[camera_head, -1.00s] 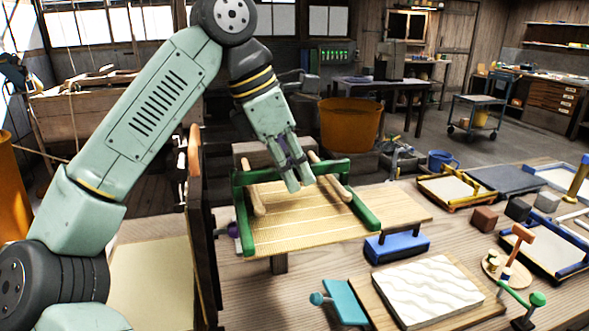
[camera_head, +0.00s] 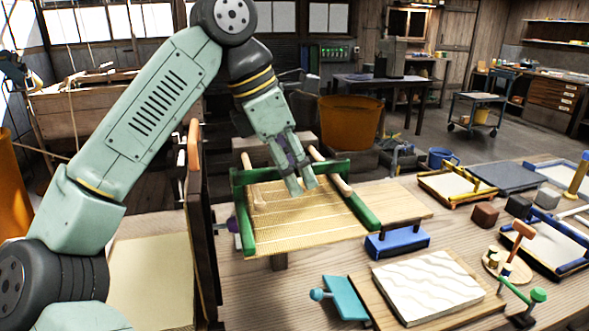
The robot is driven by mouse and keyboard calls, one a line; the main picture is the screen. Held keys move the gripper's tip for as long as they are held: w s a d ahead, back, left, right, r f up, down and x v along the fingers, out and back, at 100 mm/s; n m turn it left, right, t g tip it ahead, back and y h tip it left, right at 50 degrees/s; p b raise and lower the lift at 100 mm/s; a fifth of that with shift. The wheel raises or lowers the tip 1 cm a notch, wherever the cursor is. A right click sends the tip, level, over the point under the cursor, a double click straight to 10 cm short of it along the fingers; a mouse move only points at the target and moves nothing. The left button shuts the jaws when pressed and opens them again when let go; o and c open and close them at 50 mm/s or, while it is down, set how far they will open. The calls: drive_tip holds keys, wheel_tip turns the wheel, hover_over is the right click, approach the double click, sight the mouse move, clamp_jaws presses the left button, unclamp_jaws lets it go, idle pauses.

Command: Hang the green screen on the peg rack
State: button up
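The green screen (camera_head: 362,210) is a frame with green sides and a tan ribbed mesh, lying nearly level at the middle of the head view. Two pale wooden rods (camera_head: 254,185) show at its left and right. My gripper (camera_head: 301,186) points down over the far part of the mesh, in front of the far green bar. Its two fingers stand a little apart with nothing visible between them; contact with the screen cannot be told. An upright dark wooden panel (camera_head: 205,245), seen edge-on left of the screen, may be the peg rack. Its face is hidden.
A white wavy slab (camera_head: 428,287), a teal piece (camera_head: 345,298) and a blue block (camera_head: 397,241) are nearby on the bench. Other frames and small blocks crowd the right. Bare wood shows in front of the screen.

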drive_tip(key=v, duration=1.2)
idle(0.4)
